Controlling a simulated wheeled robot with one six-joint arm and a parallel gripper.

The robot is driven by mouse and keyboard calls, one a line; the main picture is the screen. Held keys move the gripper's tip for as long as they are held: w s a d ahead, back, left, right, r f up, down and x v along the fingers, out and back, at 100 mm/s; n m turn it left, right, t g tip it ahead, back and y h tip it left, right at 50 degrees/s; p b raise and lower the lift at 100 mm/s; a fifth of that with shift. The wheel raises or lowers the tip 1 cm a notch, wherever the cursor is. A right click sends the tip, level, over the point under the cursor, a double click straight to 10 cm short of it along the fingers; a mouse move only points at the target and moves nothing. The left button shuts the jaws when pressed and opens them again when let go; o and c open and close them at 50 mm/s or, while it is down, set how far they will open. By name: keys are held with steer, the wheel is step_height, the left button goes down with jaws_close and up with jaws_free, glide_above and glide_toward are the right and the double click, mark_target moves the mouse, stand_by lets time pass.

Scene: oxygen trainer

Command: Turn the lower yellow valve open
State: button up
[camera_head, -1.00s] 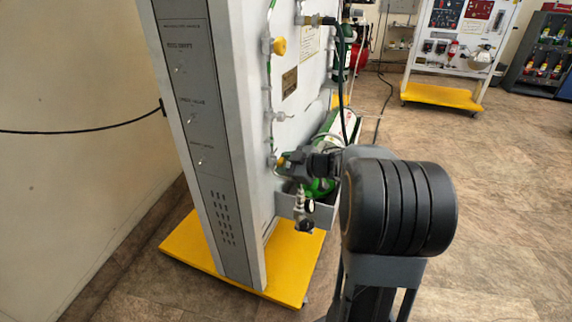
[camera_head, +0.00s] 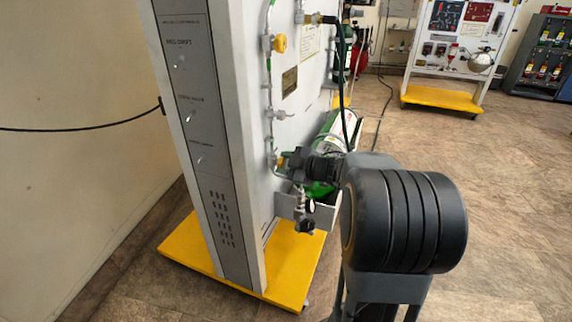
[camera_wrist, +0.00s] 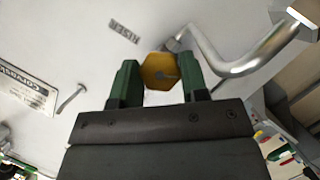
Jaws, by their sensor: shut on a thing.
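The lower yellow valve (camera_wrist: 160,72) is a yellow knob on the panel's pipe. In the wrist view it sits between the two green fingertips of my gripper (camera_wrist: 159,82), which is shut on it. In the head view my gripper (camera_head: 290,162) is at the lower part of the panel's side, and only a bit of the lower valve (camera_head: 280,162) shows beside it. The upper yellow valve (camera_head: 279,43) is higher on the same pipe, well apart from my gripper.
The tall panel (camera_head: 262,200) stands on a yellow base (camera_head: 285,262). A green and white cylinder (camera_head: 334,135) lies behind my gripper, with a gauge and fitting (camera_head: 306,215) just below. In the wrist view a bent metal pipe (camera_wrist: 255,60) runs close to the valve. Open floor lies right.

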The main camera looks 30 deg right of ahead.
steer(key=o, duration=0.9)
steer(key=shift+o, duration=0.2)
steer(key=shift+s+d+r+p, duration=0.25)
steer(key=shift+s+p, duration=0.05)
steer(key=shift+s, duration=0.1)
steer(key=p+v, duration=0.4)
steer(key=v, duration=0.8)
steer(key=shift+s+p, duration=0.35)
steer(key=shift+p, duration=0.05)
steer(key=shift+d, duration=0.1)
